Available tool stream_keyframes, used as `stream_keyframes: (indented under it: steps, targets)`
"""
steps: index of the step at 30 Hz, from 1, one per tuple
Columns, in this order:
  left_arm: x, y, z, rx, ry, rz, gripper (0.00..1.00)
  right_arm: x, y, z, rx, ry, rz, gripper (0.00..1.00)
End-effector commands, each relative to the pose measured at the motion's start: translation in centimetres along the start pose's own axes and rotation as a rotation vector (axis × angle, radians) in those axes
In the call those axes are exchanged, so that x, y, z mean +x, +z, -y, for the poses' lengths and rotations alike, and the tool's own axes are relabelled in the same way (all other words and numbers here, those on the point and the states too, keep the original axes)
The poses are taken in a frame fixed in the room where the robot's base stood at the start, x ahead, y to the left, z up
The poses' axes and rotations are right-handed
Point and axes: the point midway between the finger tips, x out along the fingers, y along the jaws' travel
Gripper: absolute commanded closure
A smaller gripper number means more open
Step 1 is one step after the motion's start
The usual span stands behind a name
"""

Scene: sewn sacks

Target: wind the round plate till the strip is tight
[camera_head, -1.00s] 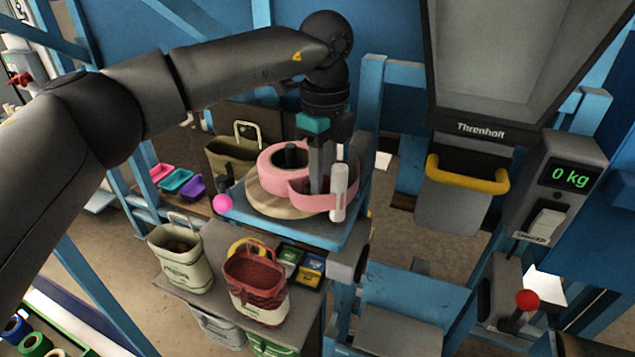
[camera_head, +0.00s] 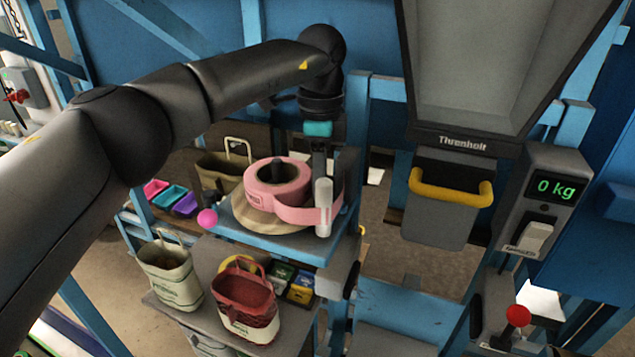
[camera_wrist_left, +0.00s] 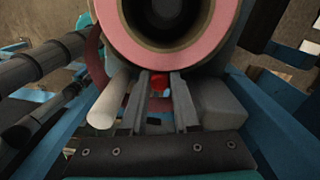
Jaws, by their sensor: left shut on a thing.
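The round plate (camera_head: 255,218) is a pale wooden disc lying flat on a blue stand. A pink roll (camera_head: 262,199) sits on it around a dark hub (camera_head: 284,172). The pink strip (camera_head: 296,215) runs from the roll to the upright white post (camera_head: 324,207) at the right, fairly straight in front. My left gripper (camera_head: 319,168) points down behind the roll, beside the post. In the left wrist view its fingers (camera_wrist_left: 160,105) are close together, with a small red piece (camera_wrist_left: 160,83) showing between them. The grip on the plate itself is mostly hidden. My right gripper is out of view.
The blue stand (camera_head: 300,249) carries a magenta ball (camera_head: 207,218) at its left corner. Below are a cream bag (camera_head: 170,275) and a red bag (camera_head: 247,303). At the right are a hopper with a yellow handle (camera_head: 452,196) and a red-knobbed lever (camera_head: 518,316).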

Motion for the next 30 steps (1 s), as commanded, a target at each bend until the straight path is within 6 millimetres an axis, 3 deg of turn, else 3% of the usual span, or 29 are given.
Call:
stream_keyframes:
  steps: [18,30]
  targets:
    - [-0.2,-0.1,1.8,-0.295,-0.003,-0.004,1.0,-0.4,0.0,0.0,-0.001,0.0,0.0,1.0]
    - [-0.2,0.0,2.2,-0.403,-0.004,-0.006,1.0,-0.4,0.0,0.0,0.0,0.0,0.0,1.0]
